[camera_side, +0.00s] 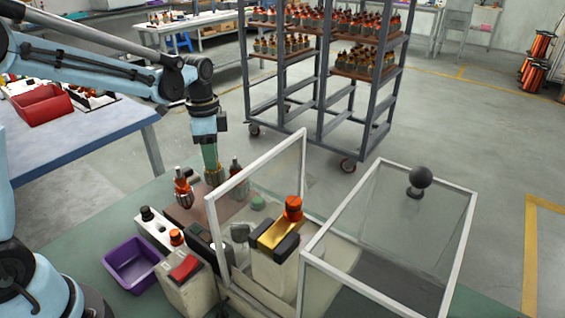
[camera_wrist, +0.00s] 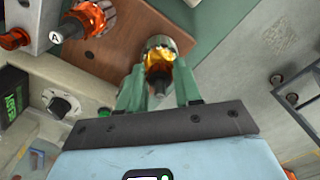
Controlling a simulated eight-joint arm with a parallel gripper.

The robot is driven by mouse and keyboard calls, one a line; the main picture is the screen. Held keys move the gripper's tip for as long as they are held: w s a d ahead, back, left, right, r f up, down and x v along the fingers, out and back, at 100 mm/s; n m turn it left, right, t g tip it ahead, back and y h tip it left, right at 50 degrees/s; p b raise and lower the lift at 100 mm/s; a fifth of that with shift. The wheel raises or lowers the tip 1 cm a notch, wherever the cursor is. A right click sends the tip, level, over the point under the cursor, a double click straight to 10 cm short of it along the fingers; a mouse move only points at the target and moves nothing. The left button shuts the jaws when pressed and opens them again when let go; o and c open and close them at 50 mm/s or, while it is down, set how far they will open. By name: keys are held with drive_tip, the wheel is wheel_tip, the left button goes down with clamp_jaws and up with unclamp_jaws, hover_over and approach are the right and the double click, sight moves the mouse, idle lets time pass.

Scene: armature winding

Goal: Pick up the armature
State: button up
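My gripper (camera_side: 210,165) points down over a brown board (camera_side: 186,213) in the side view. Its two green fingers (camera_wrist: 160,88) are apart in the wrist view, on either side of the shaft of an armature. That armature (camera_wrist: 160,55) has a silvery body and a yellow-orange winding; gaps seem to show between it and the fingers.
A clear framed guard (camera_side: 262,172) stands close to the right of my gripper. A white control box (camera_side: 155,227) and a purple bin (camera_side: 134,263) are at the front left. A rack (camera_side: 325,80) holds many armatures.

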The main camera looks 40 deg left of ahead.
clamp_jaws()
idle(0.3)
drive_tip(key=shift+r, duration=5.05)
